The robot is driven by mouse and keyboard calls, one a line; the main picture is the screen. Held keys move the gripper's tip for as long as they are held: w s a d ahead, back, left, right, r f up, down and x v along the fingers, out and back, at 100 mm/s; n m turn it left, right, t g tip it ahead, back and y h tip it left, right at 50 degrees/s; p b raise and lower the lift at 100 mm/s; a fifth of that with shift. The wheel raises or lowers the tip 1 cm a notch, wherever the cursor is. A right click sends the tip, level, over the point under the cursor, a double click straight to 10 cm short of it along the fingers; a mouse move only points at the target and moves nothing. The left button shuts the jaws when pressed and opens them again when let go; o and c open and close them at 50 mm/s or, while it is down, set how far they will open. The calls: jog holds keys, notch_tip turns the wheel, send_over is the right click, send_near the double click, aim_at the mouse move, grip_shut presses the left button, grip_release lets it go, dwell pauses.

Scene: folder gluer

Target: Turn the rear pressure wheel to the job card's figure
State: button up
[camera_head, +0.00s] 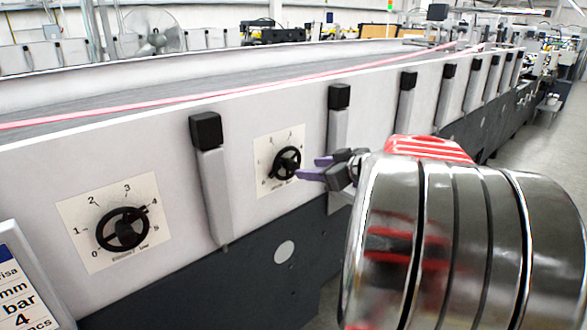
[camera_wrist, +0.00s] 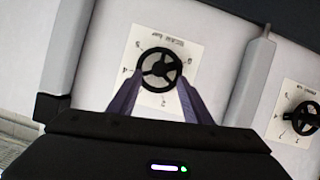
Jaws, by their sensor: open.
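Two black spoked wheels sit on white dial plates on the machine's grey side. The nearer wheel (camera_head: 122,228) has figures 0 to 5 around it; a dark knob shows on its rim close to the 4. The farther wheel (camera_head: 286,163) has a smaller-looking dial whose setting I cannot read. My gripper (camera_head: 319,168) is beside the farther wheel, purple fingers pointing at it. In the wrist view my gripper (camera_wrist: 158,90) is open, one finger on each side of the wheel (camera_wrist: 159,68); contact is unclear. The job card (camera_head: 28,280), cut off, shows "bar" and "4".
Grey upright posts with black caps flank the dials, one (camera_head: 210,180) between them and another (camera_head: 339,118) just beyond the farther wheel. A pink strip (camera_head: 250,78) runs along the machine top. Open floor (camera_head: 545,160) lies at the right.

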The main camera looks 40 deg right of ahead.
aim_at(289, 165)
jog(key=x, duration=0.6)
jog(key=shift+w, duration=0.2)
jog(key=shift+f, duration=0.1)
jog(key=shift+c, duration=0.3)
jog(key=c, duration=1)
